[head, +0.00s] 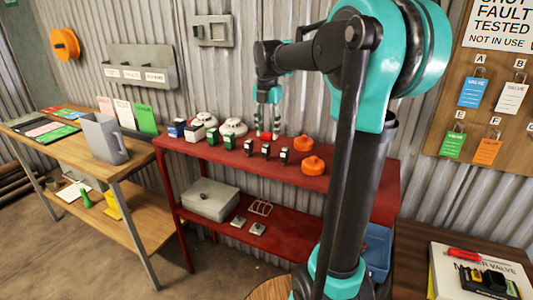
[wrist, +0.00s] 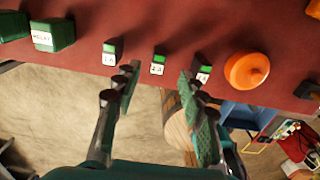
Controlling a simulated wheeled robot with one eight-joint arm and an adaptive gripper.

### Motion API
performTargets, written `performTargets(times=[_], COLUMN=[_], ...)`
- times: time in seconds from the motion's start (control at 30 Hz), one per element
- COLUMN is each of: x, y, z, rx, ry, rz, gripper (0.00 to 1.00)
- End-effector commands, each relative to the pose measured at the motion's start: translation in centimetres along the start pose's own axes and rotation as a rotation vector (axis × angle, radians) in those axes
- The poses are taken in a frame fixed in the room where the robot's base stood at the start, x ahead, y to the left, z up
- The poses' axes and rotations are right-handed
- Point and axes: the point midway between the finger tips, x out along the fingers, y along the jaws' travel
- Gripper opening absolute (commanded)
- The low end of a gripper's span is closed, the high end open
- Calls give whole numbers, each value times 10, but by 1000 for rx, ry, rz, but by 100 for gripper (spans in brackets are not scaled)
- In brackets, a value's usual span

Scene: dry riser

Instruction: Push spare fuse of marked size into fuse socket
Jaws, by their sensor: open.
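Three small dark blocks with green tops and white labels, which look like fuses, stand in a row on the red shelf. In the wrist view they are the left one (wrist: 111,53), apparently marked 1A, the middle one (wrist: 158,62), apparently 2A, and the right one (wrist: 203,74), its label partly unreadable. The same row shows in the head view (head: 265,150). My gripper (wrist: 159,82) is open and empty, with its fingers either side of the middle block in the picture, apart from it. In the head view my gripper (head: 268,132) is over the shelf's back part. I cannot identify the fuse socket.
Green relay blocks (wrist: 52,36) stand left of the row, an orange round knob (wrist: 246,70) right. The red shelf (head: 350,182) has a lower level with a grey box (head: 211,200). A black-and-yellow device (head: 485,283) and red screwdriver (head: 476,255) lie bottom right.

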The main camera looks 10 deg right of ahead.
Motion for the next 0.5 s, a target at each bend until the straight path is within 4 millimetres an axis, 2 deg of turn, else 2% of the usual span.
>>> performTargets(times=[0.1,0.27,0.5], x=[12,20,54], y=[0,0,3], z=[0,0,-2], rx=[0,0,0], ry=[0,0,0], rz=[0,0,0], gripper=[41,41,41])
